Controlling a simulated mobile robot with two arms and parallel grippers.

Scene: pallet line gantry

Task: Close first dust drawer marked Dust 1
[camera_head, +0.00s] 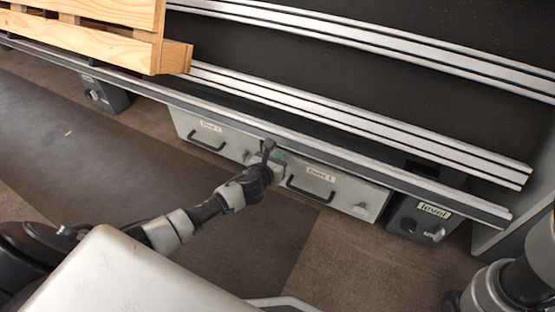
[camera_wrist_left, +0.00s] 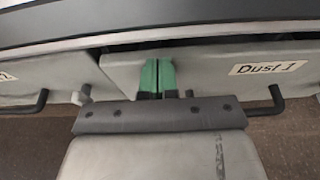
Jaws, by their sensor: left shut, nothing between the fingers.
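The Dust 1 drawer (camera_head: 340,190) is a pale grey front with a label and a black bar handle (camera_head: 308,191), under the conveyor rail. My left gripper (camera_head: 268,152) is at the left part of this front, left of the handle. In the left wrist view the green fingertips (camera_wrist_left: 158,78) are together and empty, close against the front, left of the Dust 1 label (camera_wrist_left: 267,68). I cannot tell if they touch. How far the drawer stands out is hard to tell. My right arm shows at the lower right; its gripper is out of sight.
The Dust 2 drawer (camera_head: 207,135) is just left, with its own handle. A labelled dark box (camera_head: 422,221) stands right of Dust 1. The rail (camera_head: 340,155) runs close above the drawers. A wooden pallet (camera_head: 100,38) is at the upper left. Floor in front is clear.

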